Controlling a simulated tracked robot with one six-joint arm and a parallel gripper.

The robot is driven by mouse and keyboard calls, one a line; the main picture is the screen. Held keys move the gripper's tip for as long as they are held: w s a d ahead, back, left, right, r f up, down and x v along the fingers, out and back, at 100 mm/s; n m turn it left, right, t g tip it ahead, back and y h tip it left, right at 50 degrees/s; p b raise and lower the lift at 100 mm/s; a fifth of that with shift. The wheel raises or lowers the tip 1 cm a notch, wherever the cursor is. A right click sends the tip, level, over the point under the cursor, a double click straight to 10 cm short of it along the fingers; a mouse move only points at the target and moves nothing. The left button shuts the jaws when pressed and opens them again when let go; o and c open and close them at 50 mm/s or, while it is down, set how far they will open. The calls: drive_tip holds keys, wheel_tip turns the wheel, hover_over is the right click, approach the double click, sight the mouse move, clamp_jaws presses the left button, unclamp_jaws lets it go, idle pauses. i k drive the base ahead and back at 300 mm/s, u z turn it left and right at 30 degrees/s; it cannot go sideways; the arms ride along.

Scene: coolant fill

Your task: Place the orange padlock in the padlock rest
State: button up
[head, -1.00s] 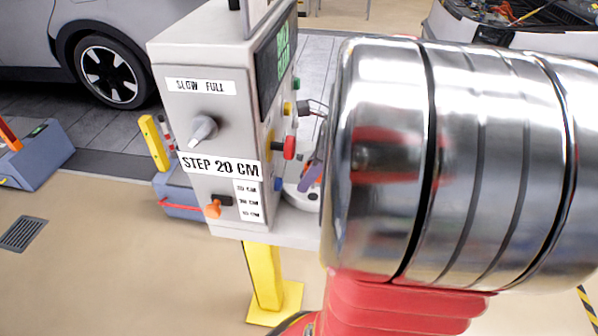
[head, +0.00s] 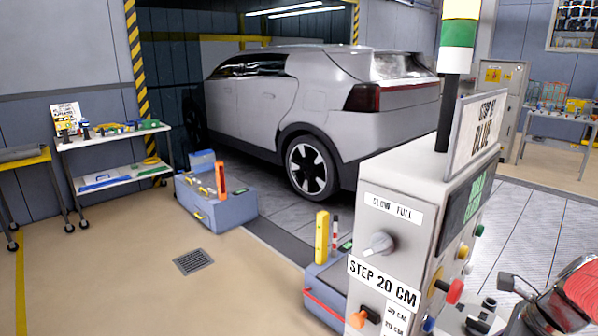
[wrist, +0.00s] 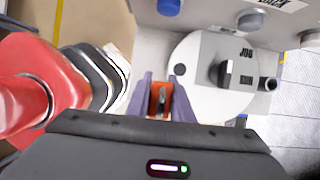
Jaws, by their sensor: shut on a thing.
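In the wrist view the orange padlock (wrist: 160,97) sits between the two purple fingers of my gripper (wrist: 161,88). The gripper is shut on it, and a dark part shows in its middle. The padlock is in front of a pale round plate (wrist: 190,62) by a black selector switch (wrist: 228,72) marked JOG and RUN. I cannot tell whether it touches anything there. I cannot make out the padlock rest in either view. In the head view my gripper and the padlock cannot be made out clearly.
A blue-grey floor unit (head: 217,200) stands near a silver car (head: 300,100).

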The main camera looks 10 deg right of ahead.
sight(488, 310)
drive_tip(key=k, duration=1.3)
